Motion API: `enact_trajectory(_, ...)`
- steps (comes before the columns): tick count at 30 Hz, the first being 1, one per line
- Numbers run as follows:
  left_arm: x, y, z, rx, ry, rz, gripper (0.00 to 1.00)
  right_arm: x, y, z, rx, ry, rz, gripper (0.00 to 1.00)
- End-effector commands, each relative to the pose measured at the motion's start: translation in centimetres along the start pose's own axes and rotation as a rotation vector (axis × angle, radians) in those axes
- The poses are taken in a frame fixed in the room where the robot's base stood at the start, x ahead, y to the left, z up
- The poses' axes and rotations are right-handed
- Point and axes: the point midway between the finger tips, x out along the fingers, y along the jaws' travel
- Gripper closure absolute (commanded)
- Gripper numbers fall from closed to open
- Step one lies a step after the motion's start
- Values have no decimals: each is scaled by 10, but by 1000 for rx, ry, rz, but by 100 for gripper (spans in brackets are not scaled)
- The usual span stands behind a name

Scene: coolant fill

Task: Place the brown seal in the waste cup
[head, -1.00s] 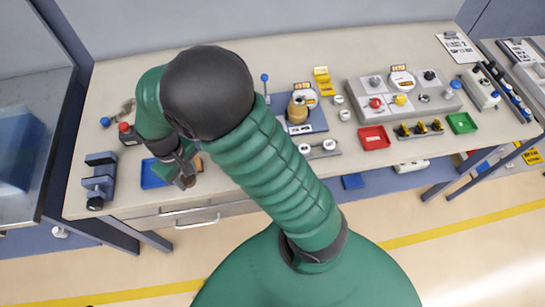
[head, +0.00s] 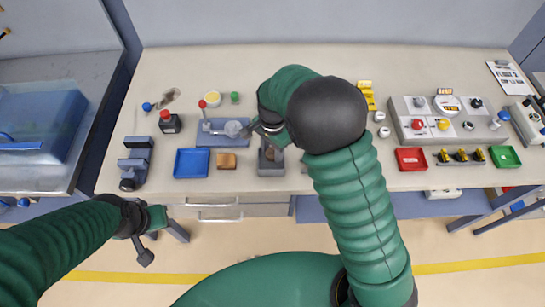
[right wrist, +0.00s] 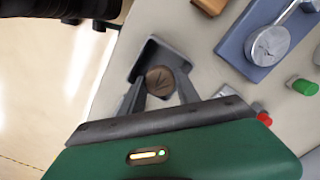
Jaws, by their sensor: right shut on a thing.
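The brown seal (right wrist: 160,82) is a round disc with marks on its face, between the two fingers of my right gripper (right wrist: 160,92) in the right wrist view. My right gripper is shut on it. The seal is over or inside the mouth of a dark grey square cup (right wrist: 140,66), which looks like the waste cup; the exact height is hard to tell. In the head view this grey cup (head: 271,168) stands near the table's front edge, just below my right gripper (head: 268,130). My left gripper (head: 147,245) hangs in front of the table, away from the cup.
Left of the cup are a wooden block (head: 226,160), a blue tray (head: 192,163) and a blue plate (head: 204,138) with a silver disc (head: 233,129). A green cylinder (head: 235,97) and a yellow-topped cup (head: 212,98) stand behind. A red tray (head: 410,159) is farther right.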

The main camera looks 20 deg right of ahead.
Motion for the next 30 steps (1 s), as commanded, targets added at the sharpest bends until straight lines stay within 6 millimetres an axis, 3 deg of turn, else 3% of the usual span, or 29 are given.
enact_trajectory(6,-2,0,-1,0,0,0,64,34,1,0,0,-1,2,100)
enact_trajectory(15,0,0,0,0,0,0,64,39,1,0,-1,0,0,100)
enact_trajectory(16,-1,0,0,0,0,0,64,38,1,0,-2,0,0,58)
enact_trajectory(17,-1,0,0,0,0,0,64,38,1,0,-1,0,0,54)
enact_trajectory(26,-2,0,0,0,0,0,64,36,1,0,-2,0,0,53)
enact_trajectory(30,0,0,0,0,0,0,64,22,0,0,-2,0,-4,53)
